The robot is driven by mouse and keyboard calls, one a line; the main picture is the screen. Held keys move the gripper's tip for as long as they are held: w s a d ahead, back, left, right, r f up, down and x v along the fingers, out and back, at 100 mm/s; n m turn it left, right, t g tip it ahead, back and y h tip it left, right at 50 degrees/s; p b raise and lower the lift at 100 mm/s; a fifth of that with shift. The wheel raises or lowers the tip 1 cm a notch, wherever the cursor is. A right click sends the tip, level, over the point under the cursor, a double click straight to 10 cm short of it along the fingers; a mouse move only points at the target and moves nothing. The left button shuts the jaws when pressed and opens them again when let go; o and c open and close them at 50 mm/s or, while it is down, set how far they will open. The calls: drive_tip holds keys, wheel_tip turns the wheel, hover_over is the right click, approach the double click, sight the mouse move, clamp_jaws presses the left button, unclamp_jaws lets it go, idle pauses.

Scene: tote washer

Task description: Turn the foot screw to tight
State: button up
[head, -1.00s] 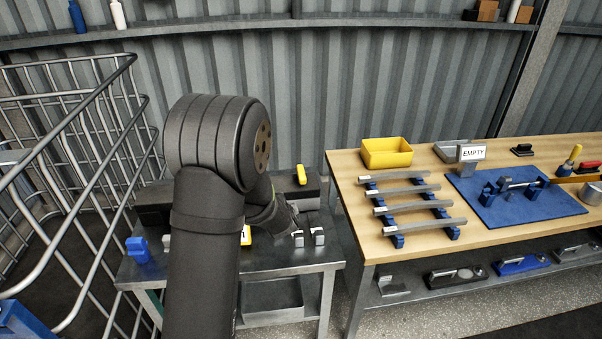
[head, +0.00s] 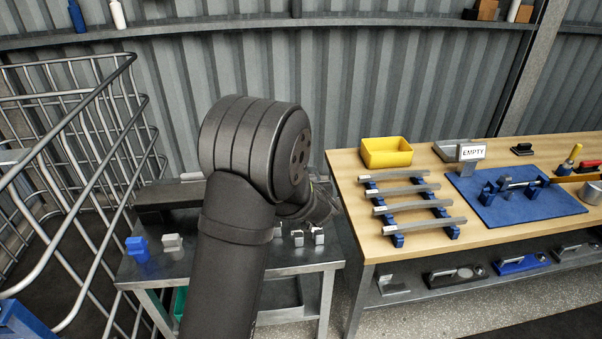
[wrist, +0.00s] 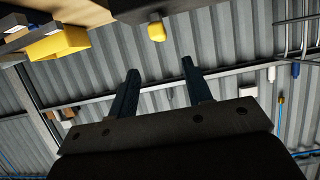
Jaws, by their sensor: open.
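I cannot make out a foot screw for certain in either view. A long dark grey unit (head: 152,196) lies at the back of the low steel table (head: 295,262), and my arm hides much of it. In the wrist view a yellow knob (wrist: 156,31) sticks out from a dark edge at the top, beyond my fingertips. My gripper (wrist: 158,64) is open, its two dark fingers apart with nothing between them. The knob lies roughly in line with the gap and looks apart from the fingers. In the head view my arm partly hides the gripper.
A blue block (head: 137,248) and a grey block (head: 172,242) stand at the table's left, with small metal blocks (head: 318,236) at its right. A wire cage (head: 90,140) stands left. The wooden bench (head: 345,165) at right carries a yellow bin (head: 387,153) and several bars on blue racks.

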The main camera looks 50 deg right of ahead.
drive_tip(key=x, duration=1.3)
drive_tip(key=shift+w+d+f, duration=0.2)
drive_tip(key=shift+w+d, duration=0.05)
drive_tip(key=shift+c, duration=0.3)
drive_tip(key=c, duration=0.9)
